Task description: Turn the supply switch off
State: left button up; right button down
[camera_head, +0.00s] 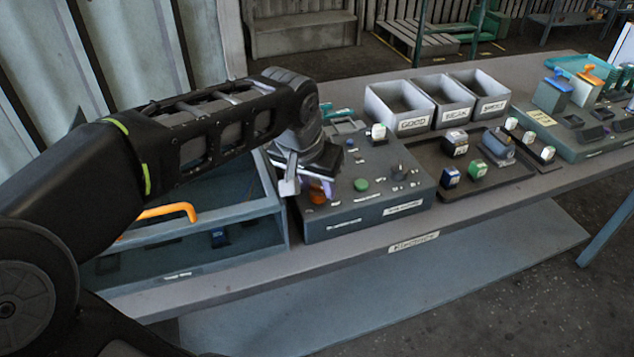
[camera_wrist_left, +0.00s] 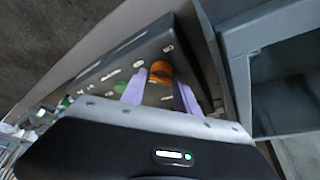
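A grey control box (camera_head: 372,213) stands on the bench, with several knobs, buttons and small labels on its sloping top. An orange knob (camera_head: 317,197) sits at its left front corner, partly hidden by my left gripper. A green button (camera_head: 361,185) is to its right. Which control is the supply switch I cannot read. My left gripper (camera_head: 303,187) is right over the orange knob, pointing down. In the left wrist view its two purple fingers are apart, with the orange knob (camera_wrist_left: 160,69) between and just beyond their tips; contact is unclear. My right gripper is not in view.
A blue-grey open case (camera_head: 240,217) with an orange handle (camera_head: 160,212) adjoins the box on the left. Three labelled bins (camera_head: 413,124) stand behind. A dark tray (camera_head: 490,183) with small blocks lies to the right. The bench's front edge is close.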

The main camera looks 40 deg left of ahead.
aim_at(311, 210)
pick_arm(q)
jog(key=shift+o, duration=1.3)
jog(key=v, duration=0.7)
jog(key=shift+r, duration=0.4)
jog(key=shift+s, duration=0.1)
